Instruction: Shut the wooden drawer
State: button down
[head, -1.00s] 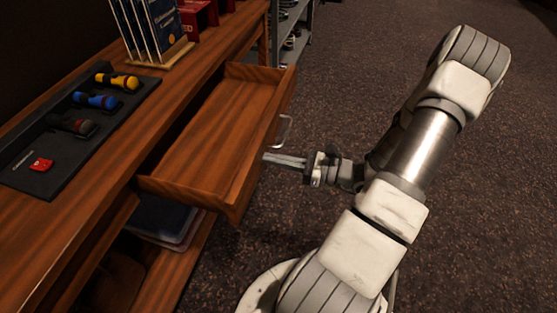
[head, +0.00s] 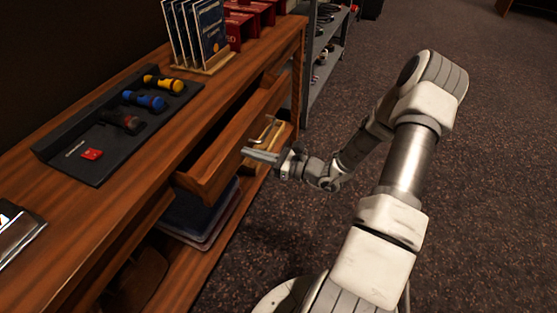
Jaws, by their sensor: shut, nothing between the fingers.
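The wooden drawer (head: 222,158) sticks out a short way from the wooden desk (head: 120,205); its front panel and part of its inside show. A metal handle (head: 266,128) is on the drawer's front. My gripper (head: 250,155) is shut and empty, its fingertips at the drawer front just below and left of the handle. Whether the fingertips touch the wood I cannot tell.
On the desk top are a black tray (head: 85,160) with several coloured flashlights and a rack of books (head: 200,35). Folders (head: 205,215) lie on the shelf below the drawer. A grey metal shelf (head: 325,60) stands behind. The carpet at right is clear.

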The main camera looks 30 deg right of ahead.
aim_at(219, 150)
jog(key=x, duration=1)
jog(key=shift+w+a, duration=0.1)
jog(key=shift+w, duration=0.2)
jog(key=shift+w+a+r, duration=0.1)
jog(key=shift+w+a, duration=0.1)
jog(key=shift+w, duration=0.05)
jog(key=shift+a+r, duration=0.1)
jog(key=shift+p, duration=0.3)
